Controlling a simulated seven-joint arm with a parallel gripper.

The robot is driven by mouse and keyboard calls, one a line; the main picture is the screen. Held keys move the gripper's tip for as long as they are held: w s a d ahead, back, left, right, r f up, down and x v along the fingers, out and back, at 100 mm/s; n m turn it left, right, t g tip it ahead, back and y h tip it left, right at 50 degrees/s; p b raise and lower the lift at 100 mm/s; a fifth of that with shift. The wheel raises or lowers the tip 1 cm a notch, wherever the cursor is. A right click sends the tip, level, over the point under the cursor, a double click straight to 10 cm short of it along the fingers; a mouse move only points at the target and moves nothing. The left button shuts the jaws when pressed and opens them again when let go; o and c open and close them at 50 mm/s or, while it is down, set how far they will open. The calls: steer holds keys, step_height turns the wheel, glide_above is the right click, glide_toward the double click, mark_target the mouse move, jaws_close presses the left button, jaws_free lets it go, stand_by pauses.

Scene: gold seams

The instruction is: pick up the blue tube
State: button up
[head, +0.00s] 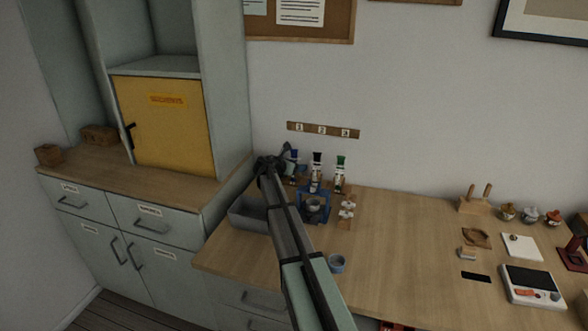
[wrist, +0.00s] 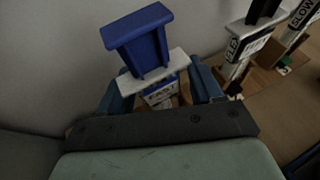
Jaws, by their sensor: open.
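The blue tube (head: 294,156) stands upright at the left of a row of three tubes against the back wall. In the wrist view its blue cap (wrist: 140,42) rises above a white collar, with a labelled body below. My gripper (head: 287,158) is at the blue tube, its fingers pointing toward the wall. In the wrist view my gripper (wrist: 163,88) is open, with one blue finger on each side of the tube. Whether either finger touches it cannot be told. The tube's lower part is hidden by my gripper.
A dark-capped tube (head: 317,163) and a green-capped tube (head: 340,170) stand close on the right. A blue stand (head: 315,205) is in front, with a grey tray (head: 247,217) to the left. A small blue cup (head: 337,263) is nearer. The middle of the counter is clear.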

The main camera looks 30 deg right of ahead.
steer(key=shift+w+d+f, duration=0.2)
steer(key=shift+d, duration=0.25)
steer(key=c, duration=1.1)
step_height(320, 180, up, 9)
steer(key=shift+r, duration=0.2)
steer(key=shift+c, duration=0.2)
